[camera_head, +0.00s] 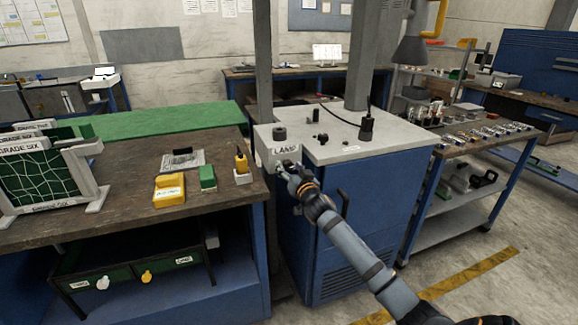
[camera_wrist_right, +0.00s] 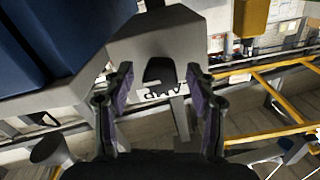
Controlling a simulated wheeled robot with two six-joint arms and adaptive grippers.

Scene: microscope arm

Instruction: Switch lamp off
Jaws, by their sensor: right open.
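A white label reading LAMP (camera_head: 285,150) is on the front of a grey-topped blue cabinet (camera_head: 340,155). My right gripper (camera_head: 283,170) is at the cabinet's front left corner, just below the label. In the right wrist view, my right gripper (camera_wrist_right: 160,84) is open, with one finger on each side of a dark switch-like piece (camera_wrist_right: 160,72). The label (camera_wrist_right: 152,96) shows there too, upside down and partly covered. I cannot tell whether the fingers touch the dark piece or which way it is set. My left gripper is not in view.
A wooden bench (camera_head: 120,222) to the left carries a yellow box (camera_head: 169,190), a green block (camera_head: 208,177) and a GRADE SIX rack (camera_head: 45,178). A shelf of parts (camera_head: 480,140) stands at right.

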